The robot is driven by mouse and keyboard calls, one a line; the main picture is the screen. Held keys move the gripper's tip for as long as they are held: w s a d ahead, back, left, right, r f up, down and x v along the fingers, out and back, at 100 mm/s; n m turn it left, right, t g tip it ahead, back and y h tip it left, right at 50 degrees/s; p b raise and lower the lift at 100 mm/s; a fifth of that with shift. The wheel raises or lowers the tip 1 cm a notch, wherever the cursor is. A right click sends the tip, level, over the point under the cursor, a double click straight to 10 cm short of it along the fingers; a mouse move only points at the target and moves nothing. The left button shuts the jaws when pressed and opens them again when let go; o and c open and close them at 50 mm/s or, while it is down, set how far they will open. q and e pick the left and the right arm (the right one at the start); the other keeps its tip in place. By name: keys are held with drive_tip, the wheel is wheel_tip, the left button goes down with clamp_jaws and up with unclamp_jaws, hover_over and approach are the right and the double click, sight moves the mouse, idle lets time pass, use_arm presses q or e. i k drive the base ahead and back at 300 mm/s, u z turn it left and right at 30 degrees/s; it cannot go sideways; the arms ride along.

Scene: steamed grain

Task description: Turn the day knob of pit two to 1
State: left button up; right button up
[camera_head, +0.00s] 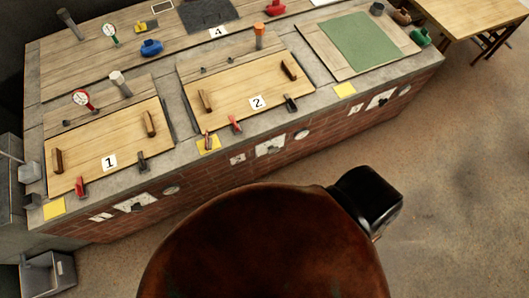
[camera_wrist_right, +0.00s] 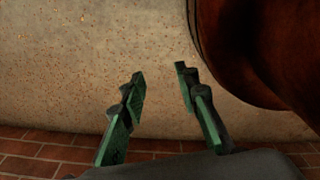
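The lid marked 2 (camera_head: 257,102) is the middle wooden cover on the front row of the bench. On the brick front below it are a white panel (camera_head: 270,147), a smaller white plate (camera_head: 237,159) and a round pale fitting (camera_head: 302,134). They are too small for me to tell which is the day knob or to read its setting. My right gripper (camera_wrist_right: 160,72) shows in the right wrist view with its two green fingers apart and nothing between them. It is not in the head view. My left gripper is in neither view.
A lid marked 1 (camera_head: 109,162) lies to the left, and a green mat (camera_head: 361,42) to the right. Red and dark small handles line the bench's front edge. A grey bin (camera_head: 47,272) stands at lower left. The floor (camera_head: 450,190) to the right is clear.

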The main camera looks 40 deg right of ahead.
sight(272, 150)
drive_tip(key=k, duration=0.85)
drive_tip(key=z, duration=0.5)
